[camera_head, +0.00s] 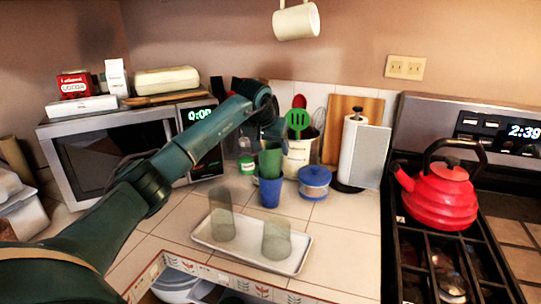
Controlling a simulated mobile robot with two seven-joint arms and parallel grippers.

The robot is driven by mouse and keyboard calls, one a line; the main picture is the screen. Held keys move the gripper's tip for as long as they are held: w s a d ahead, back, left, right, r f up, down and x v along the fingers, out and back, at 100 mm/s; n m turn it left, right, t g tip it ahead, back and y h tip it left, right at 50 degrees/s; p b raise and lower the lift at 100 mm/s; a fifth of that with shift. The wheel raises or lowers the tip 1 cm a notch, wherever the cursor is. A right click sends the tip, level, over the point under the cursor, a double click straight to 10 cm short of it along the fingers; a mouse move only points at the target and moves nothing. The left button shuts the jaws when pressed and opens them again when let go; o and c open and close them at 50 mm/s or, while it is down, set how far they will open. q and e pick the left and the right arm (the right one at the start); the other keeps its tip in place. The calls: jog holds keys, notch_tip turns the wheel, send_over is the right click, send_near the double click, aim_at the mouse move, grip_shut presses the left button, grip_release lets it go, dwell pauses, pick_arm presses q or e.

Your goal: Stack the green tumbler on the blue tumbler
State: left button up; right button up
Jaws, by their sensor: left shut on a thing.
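The blue tumbler (270,193) stands upright on the tiled counter behind the white tray. The green tumbler (270,164) is directly above it, slightly tilted, with its lower end at the blue tumbler's mouth. I cannot tell whether it rests inside or is just held over it. My left gripper (272,144) reaches down from above, shut on the green tumbler; its fingertips are small and hard to make out. My right gripper is not in view.
A white tray (205,237) with two translucent glasses (277,240) lies in front. A blue-lidded pot (314,182) stands close at right, a utensil crock (297,158) behind. A paper towel holder (362,153) and red kettle (440,196) are further right; a microwave (110,150) is at left.

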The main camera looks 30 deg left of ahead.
aim_at(270, 158)
pick_arm(q)
jog(key=shift+f, duration=1.25)
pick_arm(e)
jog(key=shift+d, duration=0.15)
pick_arm(q)
jog(key=shift+f, duration=0.1)
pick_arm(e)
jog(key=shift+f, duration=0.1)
pick_arm(q)
jog(key=shift+f, duration=0.55)
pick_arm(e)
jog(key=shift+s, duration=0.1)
pick_arm(q)
jog(key=o, duration=1.2)
jog(key=shift+o, duration=0.2)
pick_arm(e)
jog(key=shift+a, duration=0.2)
pick_arm(q)
jog(key=shift+r, duration=0.15)
jog(key=shift+r, duration=0.3)
jog(key=b+v, duration=0.1)
jog(key=v, duration=1.1)
jog(key=shift+r, duration=0.2)
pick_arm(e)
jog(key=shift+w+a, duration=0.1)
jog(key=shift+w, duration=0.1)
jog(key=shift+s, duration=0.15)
